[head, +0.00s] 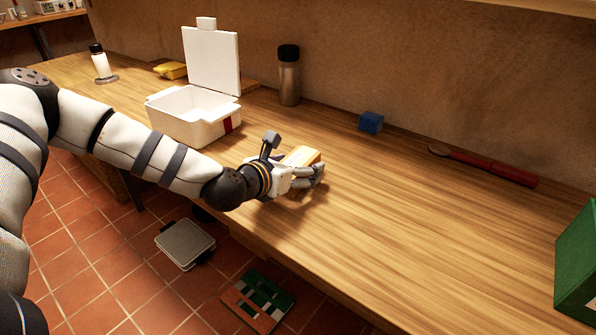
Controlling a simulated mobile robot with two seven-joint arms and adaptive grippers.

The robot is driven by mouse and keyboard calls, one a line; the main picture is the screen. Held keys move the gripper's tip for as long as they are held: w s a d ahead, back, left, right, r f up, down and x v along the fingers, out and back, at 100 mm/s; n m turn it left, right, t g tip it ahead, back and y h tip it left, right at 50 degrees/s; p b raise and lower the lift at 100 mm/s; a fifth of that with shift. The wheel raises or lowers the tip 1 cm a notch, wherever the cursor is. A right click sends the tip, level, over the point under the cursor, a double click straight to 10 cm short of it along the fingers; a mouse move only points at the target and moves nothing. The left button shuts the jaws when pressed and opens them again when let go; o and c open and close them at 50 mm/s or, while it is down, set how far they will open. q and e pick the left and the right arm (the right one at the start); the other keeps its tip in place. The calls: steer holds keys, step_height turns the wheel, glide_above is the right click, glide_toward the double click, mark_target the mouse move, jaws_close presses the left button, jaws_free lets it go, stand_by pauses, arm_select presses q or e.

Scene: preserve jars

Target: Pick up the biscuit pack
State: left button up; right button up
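My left gripper (314,178) is low over the counter right at this pack, reaching in from the left. Its fingers overlap the near side of the pack and hide part of it. I cannot tell whether the fingers are closed on it or only beside it. The pack looks to be at counter height. My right gripper is not in view.
An open white box (180,117) stands left of the pack, with a dark-capped flask (289,80) behind. A blue cube (371,122), a red-handled brush (490,165) and a green box (577,262) are to the right. A yellow item (171,70) lies farther left. The counter's right-centre is clear.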

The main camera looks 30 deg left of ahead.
arm_select(q)
steer(key=shift+r, duration=0.15)
steer(key=shift+c, duration=0.3)
steer(key=c, duration=1.3)
